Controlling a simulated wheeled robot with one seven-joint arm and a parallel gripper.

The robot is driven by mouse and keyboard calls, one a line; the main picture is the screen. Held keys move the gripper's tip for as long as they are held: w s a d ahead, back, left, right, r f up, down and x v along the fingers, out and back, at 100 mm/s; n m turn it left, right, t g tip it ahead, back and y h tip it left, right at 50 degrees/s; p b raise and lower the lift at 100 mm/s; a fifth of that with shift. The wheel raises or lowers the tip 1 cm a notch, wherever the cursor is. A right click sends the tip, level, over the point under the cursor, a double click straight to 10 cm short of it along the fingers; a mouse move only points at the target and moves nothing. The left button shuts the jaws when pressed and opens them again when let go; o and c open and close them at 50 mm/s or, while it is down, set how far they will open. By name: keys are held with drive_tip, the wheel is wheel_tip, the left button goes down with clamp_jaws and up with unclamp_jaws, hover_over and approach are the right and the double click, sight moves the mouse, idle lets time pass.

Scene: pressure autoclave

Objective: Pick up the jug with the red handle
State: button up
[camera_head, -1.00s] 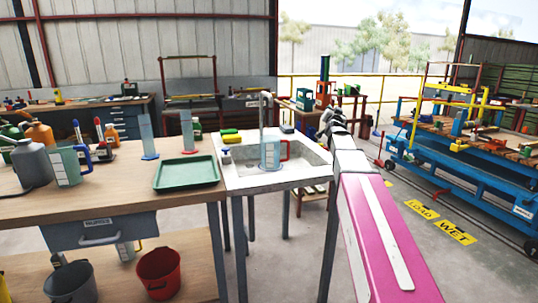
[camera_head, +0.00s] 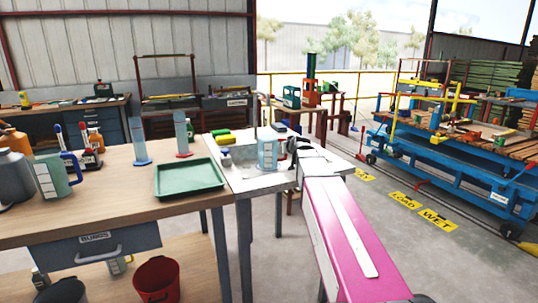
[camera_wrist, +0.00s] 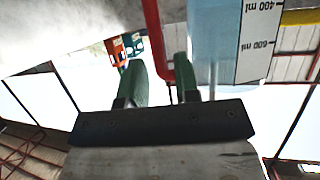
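The clear bluish jug (camera_head: 267,156) stands in the sink area of the bench in the head view. My gripper reaches it from the right and covers most of its handle side there. In the wrist view the jug's wall (camera_wrist: 225,45) with its ml scale is at the upper right. Its red handle (camera_wrist: 156,45) runs down between the two green fingers of my gripper (camera_wrist: 158,85). The fingers are apart, with a gap visible, and the handle lies nearer the right finger. I cannot see any firm contact.
A similar jug with a blue handle (camera_head: 55,176) stands at the left on the bench. A green tray (camera_head: 190,179) and two measuring cylinders are between. A yellow and green sponge pair (camera_head: 222,137) and the tap stand by the sink. A blue cart (camera_head: 450,160) is at the right.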

sight(286, 157)
drive_tip(key=x, duration=0.5)
drive_tip(key=shift+w+d, duration=0.1)
drive_tip(key=shift+w, duration=0.2)
clamp_jaws()
drive_tip(key=shift+r, duration=0.1)
